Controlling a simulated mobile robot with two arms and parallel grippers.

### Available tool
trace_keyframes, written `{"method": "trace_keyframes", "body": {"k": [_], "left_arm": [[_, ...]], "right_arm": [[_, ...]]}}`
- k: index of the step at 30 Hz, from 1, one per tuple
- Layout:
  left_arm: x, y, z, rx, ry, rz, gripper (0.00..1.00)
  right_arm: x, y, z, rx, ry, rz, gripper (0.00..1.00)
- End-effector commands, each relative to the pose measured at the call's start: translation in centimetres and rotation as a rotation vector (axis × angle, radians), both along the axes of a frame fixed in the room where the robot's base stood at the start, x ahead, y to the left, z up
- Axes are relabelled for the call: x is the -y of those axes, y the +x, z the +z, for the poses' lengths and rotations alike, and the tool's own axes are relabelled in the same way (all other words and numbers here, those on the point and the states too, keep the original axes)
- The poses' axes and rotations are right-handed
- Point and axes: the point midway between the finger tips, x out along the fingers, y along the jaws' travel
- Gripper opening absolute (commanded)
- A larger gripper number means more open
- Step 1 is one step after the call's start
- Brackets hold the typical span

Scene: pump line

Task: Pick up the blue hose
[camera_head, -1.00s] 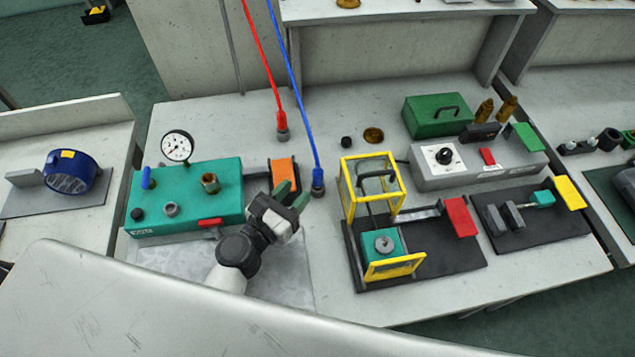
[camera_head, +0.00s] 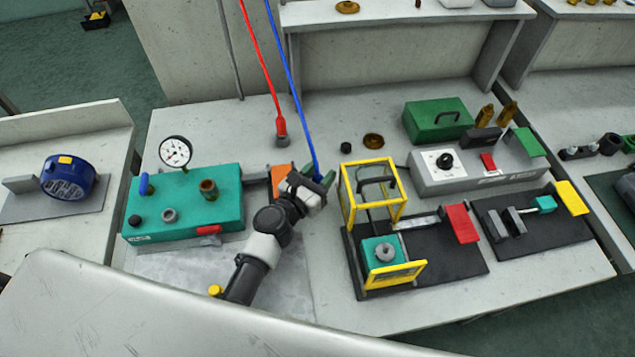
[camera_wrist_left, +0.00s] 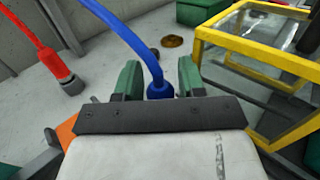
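The blue hose (camera_head: 292,85) hangs down from above, and its lower end is behind my left gripper (camera_head: 320,180) in the head view. In the left wrist view the hose (camera_wrist_left: 133,38) comes down to a blue end fitting (camera_wrist_left: 159,90) between the two green fingers of the left gripper (camera_wrist_left: 158,78). The fingers stand apart, with visible gaps on both sides of the fitting. The fitting's lowest part is hidden behind the gripper body. My right gripper is in neither view.
A red hose (camera_head: 263,68) hangs to the left, its end at the bench. A yellow-framed guard box (camera_head: 347,195) stands close to the right of my left gripper. A teal pump block (camera_head: 185,205) with a gauge is to the left. An orange block (camera_head: 281,180) is beside the gripper.

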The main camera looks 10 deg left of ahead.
Motion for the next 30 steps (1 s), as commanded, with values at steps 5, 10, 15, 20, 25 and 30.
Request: {"method": "trace_keyframes", "body": {"k": [5,10,15,20,25,30], "left_arm": [[0.4,0.8,0.0,-0.001,0.0,0.0,0.4],[0.3,0.8,0.0,-0.001,0.0,0.0,0.38],[0.3,0.8,0.0,-0.001,0.0,0.0,0.12],[0.3,0.8,0.0,0.0,0.0,0.0,0.05],[0.3,0.8,0.2,-0.001,0.001,0.0,0.05],[0.2,0.8,1.7,0.001,0.003,0.0,0.05]], "right_arm": [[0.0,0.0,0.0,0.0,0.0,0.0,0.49],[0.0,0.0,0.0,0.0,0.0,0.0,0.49],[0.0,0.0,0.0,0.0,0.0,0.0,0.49],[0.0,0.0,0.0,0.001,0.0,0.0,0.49],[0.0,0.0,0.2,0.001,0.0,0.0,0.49],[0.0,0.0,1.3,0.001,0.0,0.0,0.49]]}}
